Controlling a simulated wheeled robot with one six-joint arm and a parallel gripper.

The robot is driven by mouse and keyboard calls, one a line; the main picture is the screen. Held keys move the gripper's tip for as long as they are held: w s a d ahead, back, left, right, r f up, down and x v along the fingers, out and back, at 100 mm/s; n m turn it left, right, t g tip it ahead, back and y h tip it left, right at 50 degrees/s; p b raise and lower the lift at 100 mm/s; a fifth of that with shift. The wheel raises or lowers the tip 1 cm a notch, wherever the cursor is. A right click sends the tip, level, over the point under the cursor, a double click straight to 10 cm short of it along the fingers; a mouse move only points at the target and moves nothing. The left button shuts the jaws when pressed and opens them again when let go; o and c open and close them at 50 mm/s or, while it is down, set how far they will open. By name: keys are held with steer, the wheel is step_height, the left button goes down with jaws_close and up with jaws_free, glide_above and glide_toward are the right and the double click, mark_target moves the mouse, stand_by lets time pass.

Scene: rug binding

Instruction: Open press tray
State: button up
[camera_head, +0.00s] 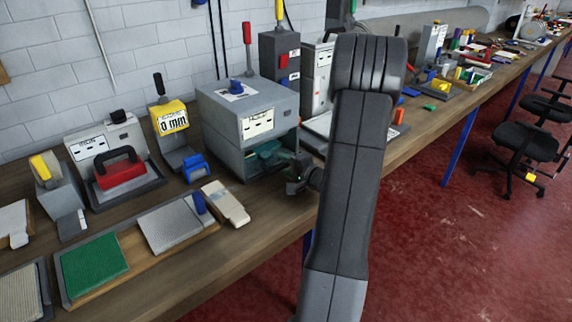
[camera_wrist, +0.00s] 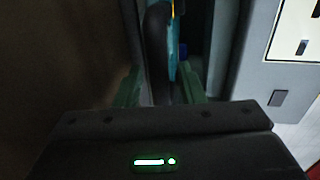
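The press is a grey box (camera_head: 245,108) on the bench, with a white label on its front and a dark opening low down. A teal part (camera_head: 262,155), which looks like the tray, shows inside that opening. My gripper (camera_head: 285,160) is at the opening from the right, its tips at the teal part. In the wrist view, my greenish fingers (camera_wrist: 160,90) lie either side of a dark curved bar (camera_wrist: 156,45) with a teal edge. Whether they touch the bar is too dark to tell. The tray's inner part is hidden.
A beige block (camera_head: 226,203) lies in front. Grey machines (camera_head: 280,55) stand close behind. The bench front edge is near my arm.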

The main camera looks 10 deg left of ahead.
jaws_close()
steer(key=shift+s+d+f+b, duration=0.2)
steer(key=shift+s+d+b, duration=0.1)
steer(key=shift+d+b, duration=0.15)
steer(key=f+b+v, duration=0.3)
steer(key=b+v, duration=0.5)
steer(key=v, duration=0.8)
steer(key=shift+s+d, duration=0.35)
